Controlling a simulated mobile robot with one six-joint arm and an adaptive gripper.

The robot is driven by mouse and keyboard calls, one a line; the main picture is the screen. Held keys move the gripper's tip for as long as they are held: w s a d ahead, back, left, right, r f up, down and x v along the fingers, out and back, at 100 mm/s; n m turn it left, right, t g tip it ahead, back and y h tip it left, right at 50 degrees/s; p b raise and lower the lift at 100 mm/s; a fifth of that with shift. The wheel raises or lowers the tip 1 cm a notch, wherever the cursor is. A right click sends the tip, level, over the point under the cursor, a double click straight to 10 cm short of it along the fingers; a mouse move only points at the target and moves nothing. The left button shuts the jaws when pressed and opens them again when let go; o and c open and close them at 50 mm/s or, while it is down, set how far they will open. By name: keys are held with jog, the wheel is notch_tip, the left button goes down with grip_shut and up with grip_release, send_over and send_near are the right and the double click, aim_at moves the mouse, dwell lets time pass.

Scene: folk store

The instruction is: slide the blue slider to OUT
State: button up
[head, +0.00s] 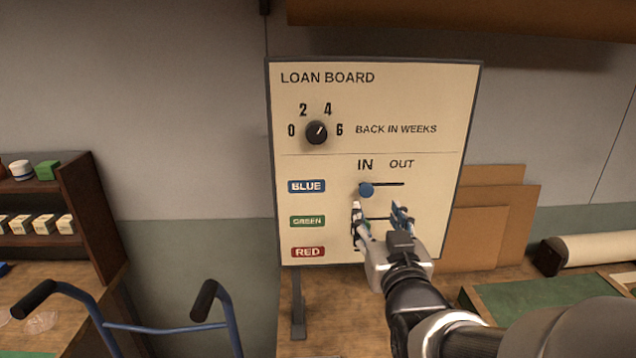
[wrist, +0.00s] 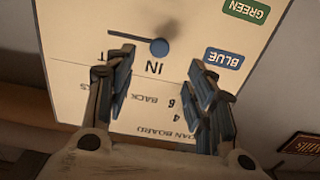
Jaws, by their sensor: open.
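The loan board (head: 420,95) stands upright on the bench. Its blue slider (head: 366,189) is a round knob at the left end of its slot, under the word IN; OUT is to the right. My gripper (head: 380,212) is open and empty, just below the blue slider in the head view, with its fingers apart. In the wrist view the board appears upside down, and the blue slider (wrist: 159,47) shows between and beyond the fingers of my gripper (wrist: 160,75). I cannot tell any contact. My gripper covers much of the green and red rows.
A dial (head: 316,132) sits on the upper board. Brown panels (head: 490,235) lean behind the board on the right, near a pale roll (head: 598,248). A shelf (head: 88,205) with small goods stands left. Blue tubular handles (head: 165,327) are in the foreground.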

aim_at(367, 192)
jog(key=w+p, duration=0.4)
jog(key=w, duration=0.5)
jog(key=shift+w, duration=0.45)
jog(key=shift+w+b, duration=0.15)
jog(key=shift+b, duration=0.25)
jog(key=c, duration=0.8)
jog(key=shift+c, duration=0.2)
